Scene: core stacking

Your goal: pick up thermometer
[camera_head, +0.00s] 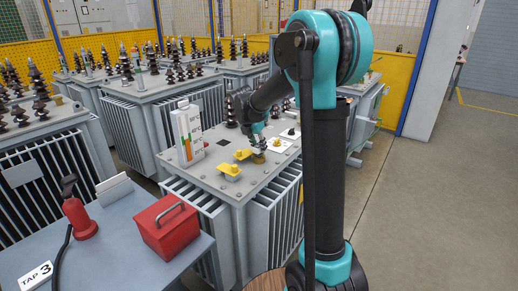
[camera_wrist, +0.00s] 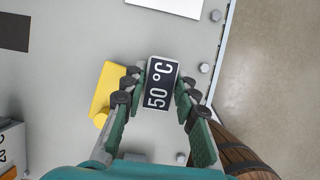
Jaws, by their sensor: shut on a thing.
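The thermometer (camera_wrist: 161,84) shows in the wrist view as a small dark block with a pale rim, marked "50 °C". My gripper (camera_wrist: 160,86) is shut on it, with a finger on each side. In the head view my gripper (camera_head: 257,147) is low over the grey top of a transformer (camera_head: 215,183). The thermometer is too small to make out clearly there. I cannot tell whether it touches the top.
A yellow fitting (camera_wrist: 107,90) is close left of my fingers. A white panel with coloured bars (camera_head: 187,131) stands left on the same top. A wooden barrel (camera_wrist: 235,150) is low, right.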

